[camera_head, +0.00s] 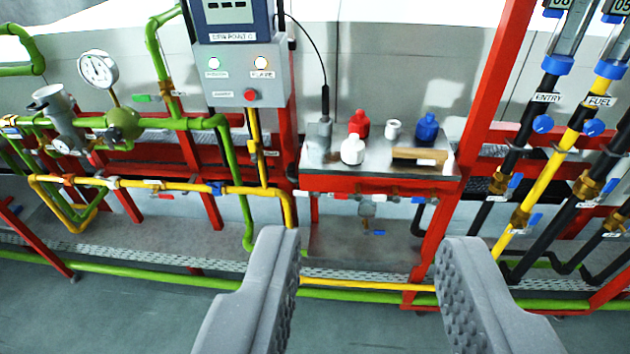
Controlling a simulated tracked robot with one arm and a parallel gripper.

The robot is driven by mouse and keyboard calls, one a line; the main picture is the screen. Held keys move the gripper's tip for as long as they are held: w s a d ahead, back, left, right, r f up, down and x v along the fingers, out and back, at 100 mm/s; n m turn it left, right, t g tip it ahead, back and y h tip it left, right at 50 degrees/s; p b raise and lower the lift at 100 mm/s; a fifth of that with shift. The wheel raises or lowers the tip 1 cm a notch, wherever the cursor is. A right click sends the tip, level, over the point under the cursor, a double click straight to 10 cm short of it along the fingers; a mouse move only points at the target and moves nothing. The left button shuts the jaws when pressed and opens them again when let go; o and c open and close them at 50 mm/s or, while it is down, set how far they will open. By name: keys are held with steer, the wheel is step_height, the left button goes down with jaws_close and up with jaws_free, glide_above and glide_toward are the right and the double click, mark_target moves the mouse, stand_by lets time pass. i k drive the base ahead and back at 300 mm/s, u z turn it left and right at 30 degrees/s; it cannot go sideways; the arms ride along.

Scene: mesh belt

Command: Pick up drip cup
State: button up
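A small white cup-like piece (394,129), which looks like the drip cup, stands upright on a metal-topped shelf (378,184) with a red front edge, right of centre. It stands between a red bottle and a blue bottle, towards the back of the shelf. My gripper (368,243) is open and empty, its two grey fingers wide apart in the lower part of the view. The fingers are nearer to me than the shelf and appear below it, apart from the cup.
A red bottle (358,124), a white bottle (352,150), a blue bottle (427,127) and a wooden-looking block (419,156) share the shelf. A grey fitting (318,140) with a cable stands at its left end. Red posts, yellow and green pipes flank it.

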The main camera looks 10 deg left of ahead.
mark_target(319, 147)
steer(key=z, duration=0.2)
steer(key=k, duration=0.2)
steer(key=u, duration=0.5)
steer(key=i, duration=1.45)
steer(key=z, duration=0.3)
